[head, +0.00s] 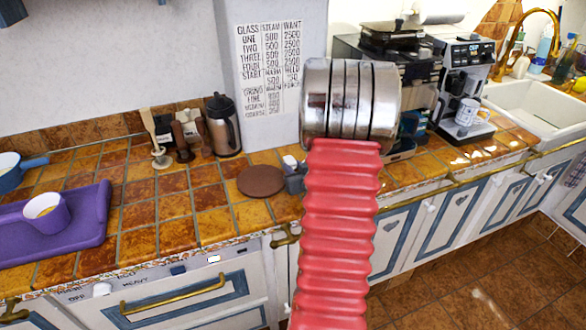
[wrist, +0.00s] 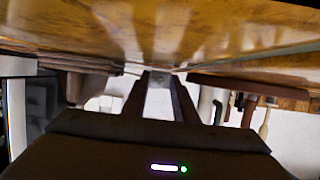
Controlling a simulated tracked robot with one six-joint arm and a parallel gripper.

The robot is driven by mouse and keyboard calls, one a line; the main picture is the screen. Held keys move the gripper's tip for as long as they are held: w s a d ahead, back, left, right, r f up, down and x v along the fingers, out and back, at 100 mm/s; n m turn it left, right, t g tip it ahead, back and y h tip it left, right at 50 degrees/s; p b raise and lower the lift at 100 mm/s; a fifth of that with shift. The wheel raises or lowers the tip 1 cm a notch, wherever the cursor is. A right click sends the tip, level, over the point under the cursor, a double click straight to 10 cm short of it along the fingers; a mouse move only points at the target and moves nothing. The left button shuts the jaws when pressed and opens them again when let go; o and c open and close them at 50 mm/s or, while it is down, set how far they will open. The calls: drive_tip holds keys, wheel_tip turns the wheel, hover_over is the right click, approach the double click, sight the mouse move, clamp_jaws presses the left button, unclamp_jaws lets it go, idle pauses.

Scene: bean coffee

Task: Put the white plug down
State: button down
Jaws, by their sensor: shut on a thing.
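A small white piece, which looks like the white plug (head: 289,160), shows just left of my red arm in the head view, right above the dark grey tip of my gripper (head: 295,182). The rest of my gripper is hidden behind my arm there. In the wrist view the two dark fingers (wrist: 158,95) are close together and shut on a small pale thing at their tips. The tiled counter (head: 175,205) is very close to the fingers. I cannot tell whether the plug touches it.
A round brown mat (head: 261,180) lies on the counter just left of my gripper. A steel jug (head: 223,125) stands behind it. A purple tray (head: 85,235) with a cup (head: 46,212) is at the left. Coffee machines (head: 465,85) stand at the right. Counter between tray and mat is clear.

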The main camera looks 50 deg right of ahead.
drive_tip(key=shift+s+f, duration=0.1)
drive_tip(key=shift+f, duration=0.35)
drive_tip(key=shift+a+f, duration=0.1)
drive_tip(key=shift+f, duration=0.2)
drive_tip(key=c, duration=1.7)
unclamp_jaws()
drive_tip(key=shift+a, duration=0.1)
drive_tip(key=shift+a+r, duration=0.1)
drive_tip(key=shift+r, duration=0.4)
drive_tip(key=v, duration=1.1)
drive_tip(key=shift+s+r, duration=0.3)
drive_tip(key=shift+r, duration=0.1)
